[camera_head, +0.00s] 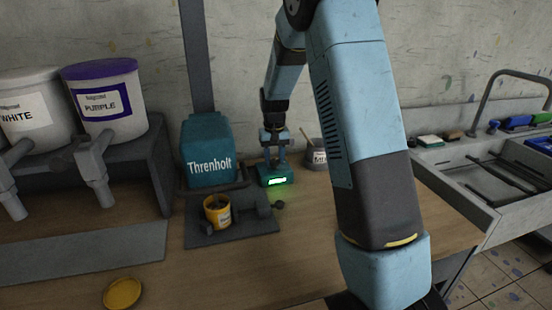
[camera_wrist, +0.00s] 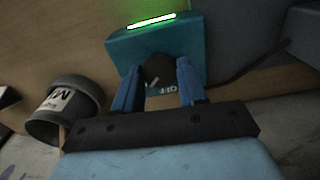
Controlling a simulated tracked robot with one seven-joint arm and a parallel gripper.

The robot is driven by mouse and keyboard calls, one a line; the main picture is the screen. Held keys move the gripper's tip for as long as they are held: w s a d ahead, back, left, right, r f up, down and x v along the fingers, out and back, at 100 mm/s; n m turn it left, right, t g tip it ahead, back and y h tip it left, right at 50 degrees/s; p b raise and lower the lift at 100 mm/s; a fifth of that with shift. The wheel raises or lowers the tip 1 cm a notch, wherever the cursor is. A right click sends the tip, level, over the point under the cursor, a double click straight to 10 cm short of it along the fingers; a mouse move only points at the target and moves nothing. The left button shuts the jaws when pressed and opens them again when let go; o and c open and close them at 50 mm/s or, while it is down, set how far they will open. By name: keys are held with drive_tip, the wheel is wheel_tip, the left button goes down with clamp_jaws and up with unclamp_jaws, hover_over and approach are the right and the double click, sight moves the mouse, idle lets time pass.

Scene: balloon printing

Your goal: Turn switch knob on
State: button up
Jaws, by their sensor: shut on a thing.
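The switch box (camera_head: 272,173) is a small teal box on the bench, right of the Threnholt machine. It also shows in the wrist view (camera_wrist: 195,38), with a lit green strip (camera_wrist: 152,20) along one edge. The dark round knob (camera_wrist: 158,70) sits on the box with a pale pointer mark. My gripper (camera_head: 274,150) reaches over the box; in the wrist view its blue fingers (camera_wrist: 159,80) are on both sides of the knob and shut on it. White lettering beside the knob is partly hidden by a finger.
The teal Threnholt machine (camera_head: 208,150) stands left of the box with a yellow tin (camera_head: 217,213) on its base. A grey labelled pot (camera_head: 316,158) stands close right of the box. A yellow lid (camera_head: 122,293) lies at the front. A cable (camera_wrist: 245,62) runs from the box.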

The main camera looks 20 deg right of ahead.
sight(274, 161)
drive_tip(key=shift+r+m, duration=0.1)
drive_tip(key=shift+m, duration=1)
drive_tip(key=shift+w, duration=0.1)
drive_tip(key=o, duration=1.1)
drive_tip(key=shift+c, duration=0.2)
wheel_tip(274, 161, up, 14)
drive_tip(key=shift+f, duration=0.2)
